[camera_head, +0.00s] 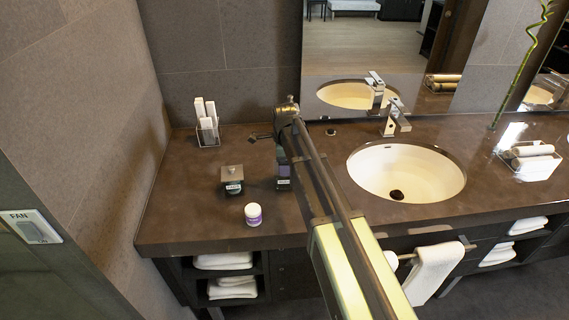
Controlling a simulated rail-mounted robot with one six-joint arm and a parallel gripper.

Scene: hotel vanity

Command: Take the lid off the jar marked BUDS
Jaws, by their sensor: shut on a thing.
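A small dark square jar (232,187) stands on the left part of the counter with a pale flat lid and knob (232,171) on it. Its white label is too small to read surely; it looks more like PADS than BUDS. I cannot make out any jar clearly marked BUDS. My arm reaches up across the middle, and my gripper (268,136) is at its far end, above the counter behind and right of this jar. The gripper is shut on a small dark thing (254,137); I cannot tell whether it is a lid. The arm hides the counter beneath it.
A clear holder (207,136) stands at the back left. The sink (408,172) is right.

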